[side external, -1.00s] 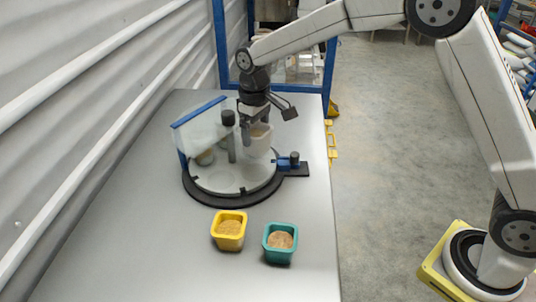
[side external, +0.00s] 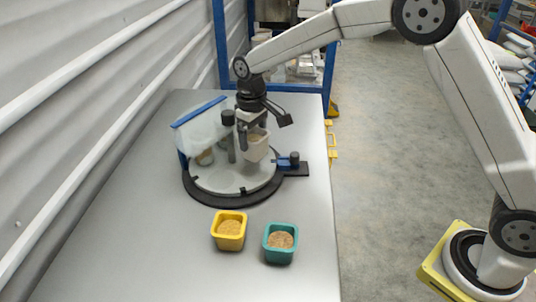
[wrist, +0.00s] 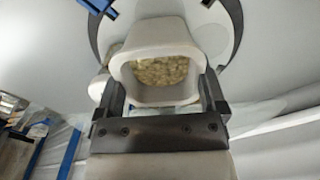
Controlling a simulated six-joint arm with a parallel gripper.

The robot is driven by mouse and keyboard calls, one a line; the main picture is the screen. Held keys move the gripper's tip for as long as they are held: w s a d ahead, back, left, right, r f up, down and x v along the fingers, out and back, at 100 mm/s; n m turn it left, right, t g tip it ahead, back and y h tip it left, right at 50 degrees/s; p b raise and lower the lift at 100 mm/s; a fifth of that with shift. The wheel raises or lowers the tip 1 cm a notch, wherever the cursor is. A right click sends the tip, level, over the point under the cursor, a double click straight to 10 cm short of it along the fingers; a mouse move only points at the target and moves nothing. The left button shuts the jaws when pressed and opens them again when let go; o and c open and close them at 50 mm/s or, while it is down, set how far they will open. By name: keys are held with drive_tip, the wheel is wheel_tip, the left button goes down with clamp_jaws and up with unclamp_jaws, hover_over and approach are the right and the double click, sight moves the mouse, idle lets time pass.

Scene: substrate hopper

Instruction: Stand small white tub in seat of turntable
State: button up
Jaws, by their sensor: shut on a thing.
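The small white tub (side external: 257,149) is held by my gripper (side external: 252,125) above the right part of the turntable (side external: 232,187). It looks slightly tilted in the side view. In the wrist view the tub (wrist: 150,32) sits between the two fingers of my gripper (wrist: 160,88), with pale grainy contents in its open mouth. My gripper is shut on it. I cannot tell whether the tub's base touches the disc. The seat beneath it is hidden.
A clear screen with a blue top edge (side external: 199,111) and a dark post (side external: 228,118) stand by the turntable; another filled tub (side external: 205,157) is behind the screen. A blue clamp (side external: 288,162) sits right. Yellow (side external: 229,243) and teal (side external: 279,255) tubs stand in front.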

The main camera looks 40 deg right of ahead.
drive_tip(key=shift+f, duration=2.7)
drive_tip(key=shift+f, duration=0.35)
drive_tip(key=o, duration=0.7)
drive_tip(key=shift+r, duration=0.15)
drive_tip(key=shift+r, duration=3.6)
drive_tip(key=shift+s+d, duration=0.5)
drive_tip(key=shift+s, duration=0.2)
drive_tip(key=s+d+f+m+t, duration=0.1)
drive_tip(key=s+d, duration=0.3)
drive_tip(key=s, duration=0.7)
drive_tip(key=s+d+f+m+t, duration=0.1)
drive_tip(key=s+d, duration=0.3)
drive_tip(key=s, duration=0.7)
drive_tip(key=shift+d+f+m+t, duration=0.3)
drive_tip(key=shift+f+m, duration=0.1)
drive_tip(key=shift+f, duration=0.45)
